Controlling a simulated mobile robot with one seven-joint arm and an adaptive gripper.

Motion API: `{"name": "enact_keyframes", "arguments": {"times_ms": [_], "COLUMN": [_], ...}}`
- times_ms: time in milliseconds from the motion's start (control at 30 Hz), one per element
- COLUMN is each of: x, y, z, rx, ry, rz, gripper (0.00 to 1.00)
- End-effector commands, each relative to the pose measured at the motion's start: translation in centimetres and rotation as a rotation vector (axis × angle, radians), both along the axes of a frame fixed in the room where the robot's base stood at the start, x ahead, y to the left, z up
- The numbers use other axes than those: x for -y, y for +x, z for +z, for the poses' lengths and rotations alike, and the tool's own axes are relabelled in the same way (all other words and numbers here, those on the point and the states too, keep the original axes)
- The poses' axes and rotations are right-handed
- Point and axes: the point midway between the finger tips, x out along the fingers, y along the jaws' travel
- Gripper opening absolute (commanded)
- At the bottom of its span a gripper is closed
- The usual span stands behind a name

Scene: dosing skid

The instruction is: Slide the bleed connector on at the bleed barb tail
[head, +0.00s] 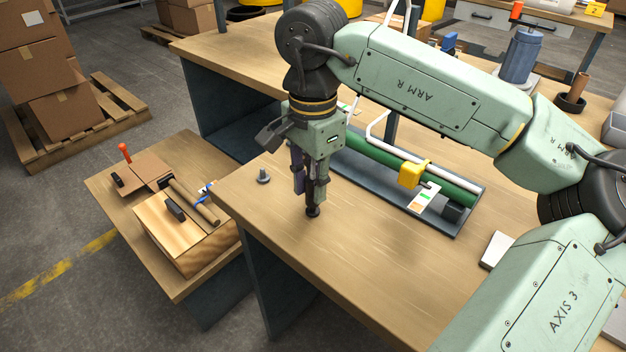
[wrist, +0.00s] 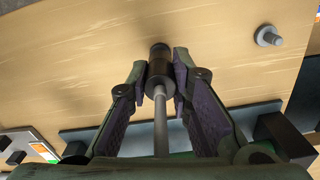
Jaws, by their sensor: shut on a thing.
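My gripper (head: 311,190) points down over the wooden bench top, shut on a black stepped cylinder, which I take to be the bleed connector (head: 312,210). In the wrist view the connector (wrist: 160,73) sits between the fingertips (wrist: 171,76), its narrower end away from the camera. A thin grey rod or tube (wrist: 161,125) runs from it back between the fingers. I cannot tell whether its lower end touches the bench. A small grey flanged post (head: 263,176), perhaps the bleed barb tail, stands on the bench left of my gripper; it also shows upper right in the wrist view (wrist: 269,36), apart from the connector.
Behind my gripper lies a grey tray (head: 463,222) with a green pipe (head: 455,188), a yellow block (head: 414,174) and a white bent tube (head: 377,125). A lower table (head: 110,203) at left holds a wooden box (head: 190,240). The bench's front is clear.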

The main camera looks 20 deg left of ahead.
Motion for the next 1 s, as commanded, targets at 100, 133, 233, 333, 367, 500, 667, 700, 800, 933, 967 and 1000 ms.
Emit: {"name": "enact_keyframes", "arguments": {"times_ms": [100,133,233,333,367,500,667,700,800,933,967,1000], "x": [0.0,0.0,0.0,0.0,0.0,0.0,0.0,0.0,0.0,0.0,0.0,0.0], "y": [0.0,0.0,0.0,0.0,0.0,0.0,0.0,0.0,0.0,0.0,0.0,0.0], "z": [-0.4,-0.5,-0.8,-1.0,-1.1,-1.4,-1.8,-1.9,-1.8,-1.8,-1.8,-1.8], "rx": [0.0,0.0,0.0,0.0,0.0,0.0,0.0,0.0,0.0,0.0,0.0,0.0], "ry": [0.0,0.0,0.0,0.0,0.0,0.0,0.0,0.0,0.0,0.0,0.0,0.0], "rz": [0.0,0.0,0.0,0.0,0.0,0.0,0.0,0.0,0.0,0.0,0.0,0.0], "gripper": [0.0,0.0,0.0,0.0,0.0,0.0,0.0,0.0,0.24,0.33,0.35,0.38]}}
